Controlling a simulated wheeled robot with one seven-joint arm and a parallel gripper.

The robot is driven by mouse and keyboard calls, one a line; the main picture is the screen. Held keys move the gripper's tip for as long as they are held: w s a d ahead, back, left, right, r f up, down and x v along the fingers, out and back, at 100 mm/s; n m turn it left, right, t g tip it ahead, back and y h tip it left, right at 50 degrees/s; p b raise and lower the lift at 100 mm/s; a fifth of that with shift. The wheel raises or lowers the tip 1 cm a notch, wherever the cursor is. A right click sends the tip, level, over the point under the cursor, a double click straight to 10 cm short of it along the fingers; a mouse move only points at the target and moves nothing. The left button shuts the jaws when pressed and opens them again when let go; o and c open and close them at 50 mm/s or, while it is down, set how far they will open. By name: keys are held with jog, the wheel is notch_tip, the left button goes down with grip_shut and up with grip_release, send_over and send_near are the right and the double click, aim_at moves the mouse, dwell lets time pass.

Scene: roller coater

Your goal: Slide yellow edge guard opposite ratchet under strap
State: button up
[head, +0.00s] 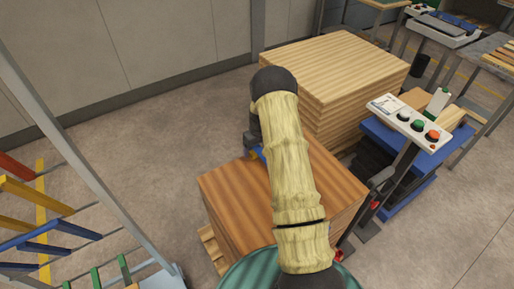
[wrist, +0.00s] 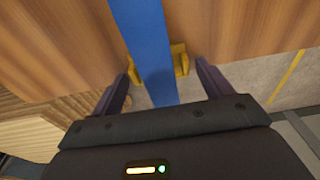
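The yellow edge guard (wrist: 181,60) sits at the edge of the brown board stack in the wrist view. The blue strap (wrist: 145,38) crosses over its middle, and yellow shows on both sides of the strap. My gripper (wrist: 161,72) is open, with one dark finger on each side of the guard and strap. Gaps show between the fingers and the guard, so it holds nothing. In the head view, my arm hides the guard and most of the strap; a small blue piece of strap (head: 258,153) shows beside the arm. The ratchet is not visible.
The brown board stack (head: 235,190) stands on a pallet (head: 211,246). A paler board stack (head: 335,65) stands close behind it. A control panel with buttons (head: 410,122) stands at the right. A rack with coloured arms (head: 35,215) is at the left. Floor between is clear.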

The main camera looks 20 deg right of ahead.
aim_at(260, 156)
jog(key=shift+o, duration=0.6)
jog(key=shift+r, duration=0.15)
notch_tip(260, 156, up, 17)
jog(key=s+b, duration=0.2)
jog(key=b, duration=0.1)
jog(key=shift+d+b, duration=0.15)
jog(key=shift+b, duration=0.15)
jog(key=shift+s, duration=0.1)
jog(key=s+a, duration=0.5)
jog(key=s, duration=0.3)
jog(key=s+a+r+m, duration=0.1)
jog(key=s+a, duration=0.4)
jog(key=s, duration=0.4)
jog(key=s+a+r+t, duration=0.1)
jog(key=s+a, duration=0.4)
jog(key=s, duration=0.3)
jog(key=shift+s+a+r+m, duration=0.15)
jog(key=shift+s+a+m, duration=0.15)
jog(key=shift+s+a, duration=0.1)
